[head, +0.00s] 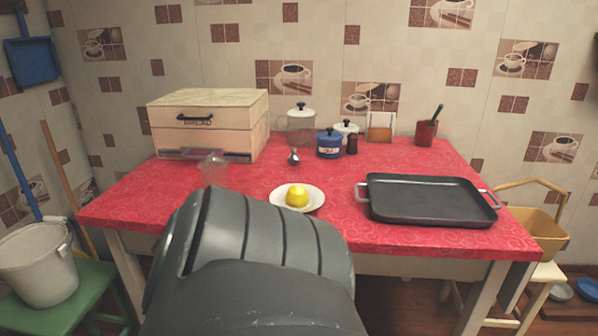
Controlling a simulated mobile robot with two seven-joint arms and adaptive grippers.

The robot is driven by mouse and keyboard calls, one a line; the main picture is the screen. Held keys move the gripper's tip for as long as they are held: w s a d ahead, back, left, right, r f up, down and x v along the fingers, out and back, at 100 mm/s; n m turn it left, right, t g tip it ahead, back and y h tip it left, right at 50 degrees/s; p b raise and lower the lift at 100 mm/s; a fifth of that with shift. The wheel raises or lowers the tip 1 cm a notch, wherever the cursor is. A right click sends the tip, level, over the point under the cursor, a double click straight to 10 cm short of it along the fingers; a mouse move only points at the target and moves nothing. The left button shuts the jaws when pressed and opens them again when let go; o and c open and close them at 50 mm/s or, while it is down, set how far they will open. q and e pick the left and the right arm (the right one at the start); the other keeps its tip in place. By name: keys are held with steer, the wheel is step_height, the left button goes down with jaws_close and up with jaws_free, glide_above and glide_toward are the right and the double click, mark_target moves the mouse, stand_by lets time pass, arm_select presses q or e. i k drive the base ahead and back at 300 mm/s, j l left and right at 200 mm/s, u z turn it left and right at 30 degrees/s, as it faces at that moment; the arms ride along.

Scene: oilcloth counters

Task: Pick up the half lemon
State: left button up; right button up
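The half lemon (297,196) is yellow and rests on a small white plate (316,199) near the front middle of the red-covered table (130,204). A large dark grey ridged arm part of mine fills the lower middle of the head view, just in front of the plate. It covers part of the table's front edge.
A black roasting pan (430,199) lies right of the plate. A wooden bread box (210,132) stands at the back left, with a clear glass (212,168) before it. A blue pot (329,144) and several small containers stand behind. Bare cloth surrounds the plate.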

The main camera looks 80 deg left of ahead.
mark_target(297, 197)
steer(key=u, duration=3.05)
